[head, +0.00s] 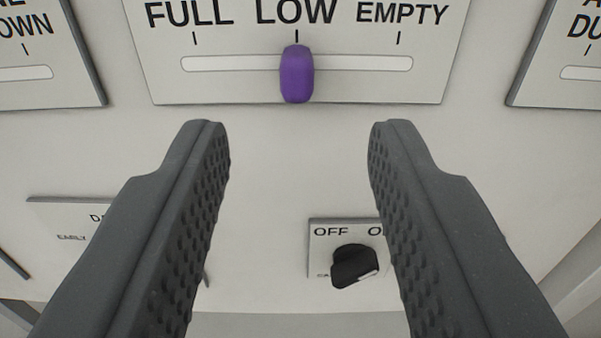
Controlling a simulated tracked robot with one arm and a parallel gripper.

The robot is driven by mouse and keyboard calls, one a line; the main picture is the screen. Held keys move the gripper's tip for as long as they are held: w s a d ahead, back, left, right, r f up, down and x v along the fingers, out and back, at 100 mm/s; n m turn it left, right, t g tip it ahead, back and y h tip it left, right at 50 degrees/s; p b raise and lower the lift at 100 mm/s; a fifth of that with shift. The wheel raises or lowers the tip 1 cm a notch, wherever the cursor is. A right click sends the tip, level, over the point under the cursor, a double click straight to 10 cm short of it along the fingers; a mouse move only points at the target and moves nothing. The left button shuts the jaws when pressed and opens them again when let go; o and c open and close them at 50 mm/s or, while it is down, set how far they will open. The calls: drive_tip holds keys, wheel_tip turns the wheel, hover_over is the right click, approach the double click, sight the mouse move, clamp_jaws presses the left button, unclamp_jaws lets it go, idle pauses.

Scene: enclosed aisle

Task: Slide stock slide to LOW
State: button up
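The stock slide's purple knob (297,76) sits in a pale horizontal slot (235,64) on a panel plate (420,83). The plate reads FULL at left, LOW in the middle and EMPTY at right, each with a tick mark. The knob is in line with the LOW tick. My gripper (298,145) is open and empty. Its two grey textured fingers stand wide apart below the knob in the picture, one to each side, and do not touch it.
A black rotary knob (354,265) on a small OFF plate (320,241) shows between the fingers, its right label partly hidden. Another small plate (60,215) is partly behind the left finger. Further plates stand at upper left (60,90) and upper right (540,88).

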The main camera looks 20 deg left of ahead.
drive_tip(key=shift+b+v, duration=0.35)
drive_tip(key=shift+v, duration=2.05)
drive_tip(key=d+r+m+h+b, duration=0.3)
drive_tip(key=d+r+h, duration=0.3)
drive_tip(key=d+r, duration=0.6)
drive_tip(key=s+a+r+m+g+h+b, duration=0.1)
drive_tip(key=s+r+m+b, duration=0.1)
drive_tip(key=s+r, duration=0.7)
wheel_tip(320, 180, up, 3)
drive_tip(key=shift+s+a+r+h+b, duration=0.1)
drive_tip(key=shift+s+a+h+b, duration=0.2)
drive_tip(key=shift+s+b, duration=0.05)
